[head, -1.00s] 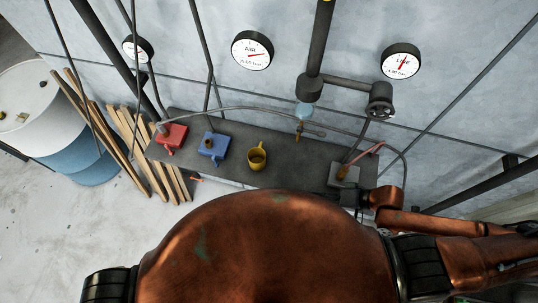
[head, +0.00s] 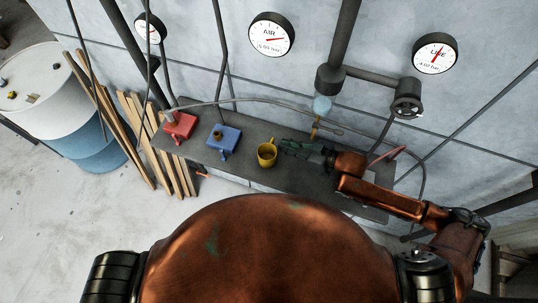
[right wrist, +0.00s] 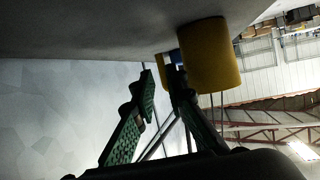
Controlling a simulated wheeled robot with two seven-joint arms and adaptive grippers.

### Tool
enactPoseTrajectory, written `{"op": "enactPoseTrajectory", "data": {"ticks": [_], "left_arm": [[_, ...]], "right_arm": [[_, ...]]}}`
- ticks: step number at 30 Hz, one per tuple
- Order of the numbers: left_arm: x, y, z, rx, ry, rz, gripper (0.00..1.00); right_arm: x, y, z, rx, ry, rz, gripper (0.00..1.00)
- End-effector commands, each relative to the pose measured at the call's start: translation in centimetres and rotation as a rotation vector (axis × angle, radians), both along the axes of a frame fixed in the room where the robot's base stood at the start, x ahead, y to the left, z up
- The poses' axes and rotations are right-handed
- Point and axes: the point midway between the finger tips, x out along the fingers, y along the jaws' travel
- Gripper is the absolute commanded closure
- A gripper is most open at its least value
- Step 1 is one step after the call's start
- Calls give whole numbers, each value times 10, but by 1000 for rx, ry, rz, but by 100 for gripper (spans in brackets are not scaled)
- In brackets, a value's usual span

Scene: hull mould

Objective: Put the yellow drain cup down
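The yellow drain cup (head: 266,155) stands upright on the dark grey shelf (head: 225,174), right of the blue block. My right gripper (head: 290,146) reaches in from the right, with its green fingers beside the cup. In the right wrist view, which is upside down, the cup (right wrist: 212,58) hangs from the shelf's surface at upper right. There the fingers of the right gripper (right wrist: 160,75) are apart with nothing clearly between them, and the cup lies beyond the right-hand finger. Whether that finger touches the cup, I cannot tell. My left gripper is out of view.
A red block (head: 180,126) and a blue block (head: 223,140) stand left of the cup. A grey hose (head: 250,101) arches over the shelf. A light-blue bulb with a brass tap (head: 317,122) hangs behind my gripper. Wooden planks (head: 128,110) and a drum (head: 80,105) stand at left.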

Motion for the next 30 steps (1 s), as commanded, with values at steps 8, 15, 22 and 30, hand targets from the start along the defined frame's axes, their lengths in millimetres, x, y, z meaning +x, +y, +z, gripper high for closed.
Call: {"op": "enactPoseTrajectory", "data": {"ticks": [8,15,22,30], "left_arm": [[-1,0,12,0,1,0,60],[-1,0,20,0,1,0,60],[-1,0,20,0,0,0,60],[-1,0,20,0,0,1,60]], "right_arm": [[12,26,-8,2,2,0,87],[25,50,-21,1,2,-1,87],[27,53,-24,0,3,-1,87],[27,52,-24,0,3,-1,100]]}}
